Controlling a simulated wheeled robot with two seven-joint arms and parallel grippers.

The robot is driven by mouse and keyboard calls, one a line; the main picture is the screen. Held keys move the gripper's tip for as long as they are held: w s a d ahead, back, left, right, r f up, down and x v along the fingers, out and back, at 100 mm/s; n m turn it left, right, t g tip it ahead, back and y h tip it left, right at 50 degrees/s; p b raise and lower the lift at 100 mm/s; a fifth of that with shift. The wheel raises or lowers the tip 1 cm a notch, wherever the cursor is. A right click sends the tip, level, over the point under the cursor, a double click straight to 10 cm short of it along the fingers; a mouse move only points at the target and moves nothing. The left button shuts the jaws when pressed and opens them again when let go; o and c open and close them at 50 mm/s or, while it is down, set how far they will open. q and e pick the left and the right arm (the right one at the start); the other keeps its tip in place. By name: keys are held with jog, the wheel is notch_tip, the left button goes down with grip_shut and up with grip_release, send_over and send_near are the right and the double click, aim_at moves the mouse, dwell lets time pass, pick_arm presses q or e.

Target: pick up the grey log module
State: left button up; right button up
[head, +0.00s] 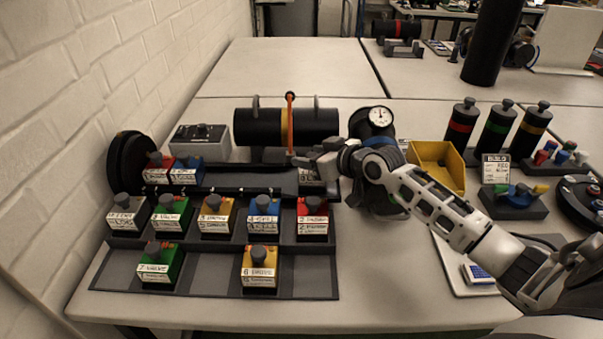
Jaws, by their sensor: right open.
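My right gripper (312,162) reaches in from the right and is open, at the right end of the upper rack row. A small module with a white label (306,174) sits just below its fingers, mostly hidden by them; its colour is hard to tell. Another grey module (127,215) with a dark knob and white label stands at the left end of the middle row. The labels are too small to read surely, so I cannot tell which is the log module. My left gripper is not in view.
The stepped dark rack (215,278) holds several coloured modules with knobs. A black cylinder with a yellow band (262,127) lies behind it. A pressure gauge (380,116) and a yellow bin (436,163) stand to the right. The table's back half (290,65) is clear.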

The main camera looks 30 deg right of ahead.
jog(key=shift+w, duration=0.2)
jog(key=shift+s, duration=0.25)
jog(key=shift+c, duration=1.2)
grip_shut()
jog(key=shift+r, duration=0.1)
